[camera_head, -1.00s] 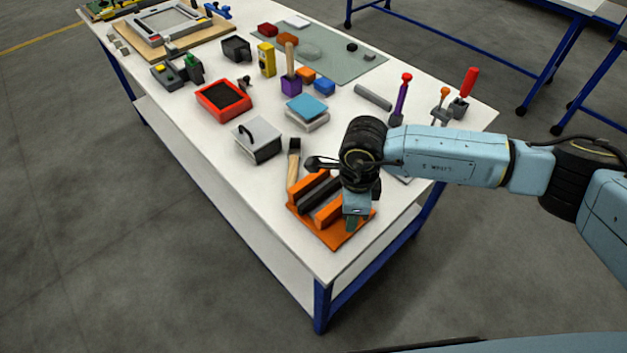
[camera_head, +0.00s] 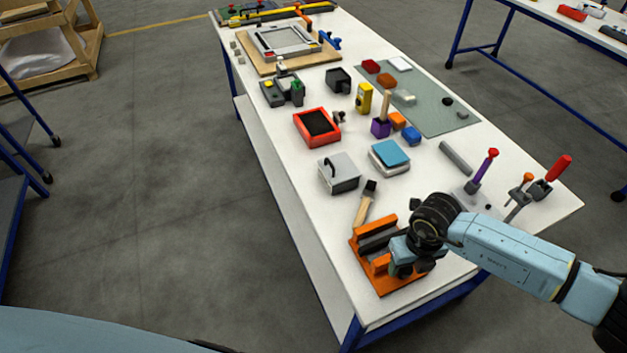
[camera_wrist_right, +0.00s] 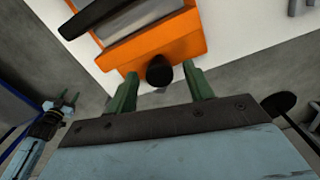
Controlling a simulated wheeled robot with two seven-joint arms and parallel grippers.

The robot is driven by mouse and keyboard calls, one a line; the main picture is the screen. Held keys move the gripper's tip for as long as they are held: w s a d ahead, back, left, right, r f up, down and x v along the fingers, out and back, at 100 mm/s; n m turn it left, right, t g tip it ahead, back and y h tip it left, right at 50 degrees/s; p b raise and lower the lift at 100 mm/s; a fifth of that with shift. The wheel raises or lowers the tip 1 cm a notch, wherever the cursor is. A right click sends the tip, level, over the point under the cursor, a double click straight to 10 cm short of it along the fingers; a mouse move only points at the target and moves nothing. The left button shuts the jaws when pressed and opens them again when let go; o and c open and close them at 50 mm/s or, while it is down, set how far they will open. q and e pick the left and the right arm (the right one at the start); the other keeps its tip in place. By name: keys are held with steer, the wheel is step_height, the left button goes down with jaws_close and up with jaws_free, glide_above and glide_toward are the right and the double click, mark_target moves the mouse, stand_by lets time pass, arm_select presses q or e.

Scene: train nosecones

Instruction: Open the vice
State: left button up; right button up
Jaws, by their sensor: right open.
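The vice (camera_head: 374,240) is orange with dark grey bars between its upright orange jaws, and stands on the table's near corner. In the right wrist view, its orange front jaw (camera_wrist_right: 172,45) carries a round black knob (camera_wrist_right: 159,71). My right gripper (camera_head: 400,262) is at the vice's right side, hiding part of it. In the right wrist view my right gripper (camera_wrist_right: 161,88) is open, with one green finger on each side of the knob and gaps to it. My left gripper (camera_wrist_right: 70,98) shows small at the left of that view, its fingers apart and empty, away from the vice.
A wooden-handled tool (camera_head: 365,203) lies just behind the vice. A grey box with a black handle (camera_head: 340,175), a blue-topped box (camera_head: 390,157) and a red tray (camera_head: 317,126) stand farther back. Upright screwdrivers (camera_head: 484,170) stand to the right. The table's near edges are close to the vice.

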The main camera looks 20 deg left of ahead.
step_height(320, 180, up, 13)
steer(key=b, duration=0.2)
steer(key=s+a+r+g+y, duration=0.1)
steer(key=s+a+y, duration=0.25)
steer(key=a, duration=0.35)
steer(key=s+a+r+g+y, duration=0.1)
steer(key=s+a+y, duration=0.2)
steer(key=a+y, duration=0.25)
steer(key=a+r+m+t+y, duration=0.2)
steer(key=a+r+m+y, duration=0.3)
steer(key=a+r+y, duration=0.2)
steer(key=shift+w+a+r+y+b, duration=0.35)
steer(key=shift+r+y, duration=0.65)
steer(key=shift+r, duration=0.75)
